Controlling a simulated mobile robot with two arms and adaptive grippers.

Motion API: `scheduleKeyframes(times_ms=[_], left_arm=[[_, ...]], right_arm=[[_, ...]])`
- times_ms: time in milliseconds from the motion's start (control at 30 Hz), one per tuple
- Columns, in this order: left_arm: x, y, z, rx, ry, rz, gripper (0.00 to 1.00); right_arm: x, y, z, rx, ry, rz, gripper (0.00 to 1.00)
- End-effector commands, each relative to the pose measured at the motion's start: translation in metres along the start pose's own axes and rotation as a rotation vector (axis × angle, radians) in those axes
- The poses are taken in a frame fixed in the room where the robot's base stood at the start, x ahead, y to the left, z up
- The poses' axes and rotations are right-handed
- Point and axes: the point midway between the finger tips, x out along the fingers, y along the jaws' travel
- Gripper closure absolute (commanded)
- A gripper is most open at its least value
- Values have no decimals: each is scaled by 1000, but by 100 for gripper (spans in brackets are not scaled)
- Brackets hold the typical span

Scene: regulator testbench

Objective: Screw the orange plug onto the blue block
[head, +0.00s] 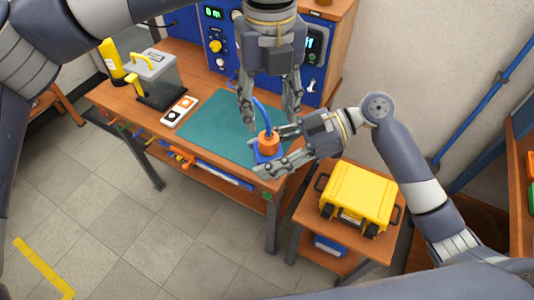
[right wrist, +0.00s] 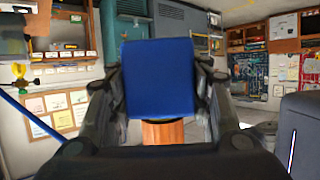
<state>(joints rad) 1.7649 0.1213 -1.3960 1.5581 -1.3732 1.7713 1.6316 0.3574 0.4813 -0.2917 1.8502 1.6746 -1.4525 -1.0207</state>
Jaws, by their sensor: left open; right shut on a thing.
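My right gripper (head: 271,153) is shut on the blue block (head: 260,157), over the front right corner of the workbench. In the right wrist view, the blue block (right wrist: 158,78) sits between both fingers. The orange plug (head: 267,141) is upright at the top of the block, with a blue hose rising from it. In the right wrist view, the orange plug (right wrist: 162,131) meets the block's lower picture edge; how far it is threaded cannot be seen. My left gripper (head: 269,118) is open, pointing down just above the plug, its fingers on either side of the hose.
A teal mat (head: 212,125) covers the bench middle and is clear. A clear bin with a grey lid (head: 155,64), a yellow bottle (head: 112,58) and a small tray (head: 180,110) stand left. A blue panel (head: 215,55) stands behind. A yellow case (head: 358,194) sits on a lower side table.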

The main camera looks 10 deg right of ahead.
Motion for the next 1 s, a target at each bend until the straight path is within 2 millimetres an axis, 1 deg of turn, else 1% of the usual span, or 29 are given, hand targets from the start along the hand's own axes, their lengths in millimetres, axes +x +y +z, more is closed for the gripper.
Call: scheduleKeyframes(times_ms=[167,400,500,667,933,967,1000], left_arm=[[22,1,0,0,4,2,52],[59,0,0,0,3,1,52],[69,0,0,0,2,1,52],[77,0,0,1,1,0,52],[78,0,0,0,1,0,52],[78,0,0,0,1,0,58],[78,0,0,0,1,0,68]], right_arm=[[0,0,-1,-1,2,1,100],[0,0,-1,-1,2,1,100],[0,0,-1,-1,2,1,100],[0,0,-1,-1,2,1,100],[0,0,-1,-1,2,1,100],[0,0,-1,-1,2,1,100],[0,0,-1,-1,2,1,100]])
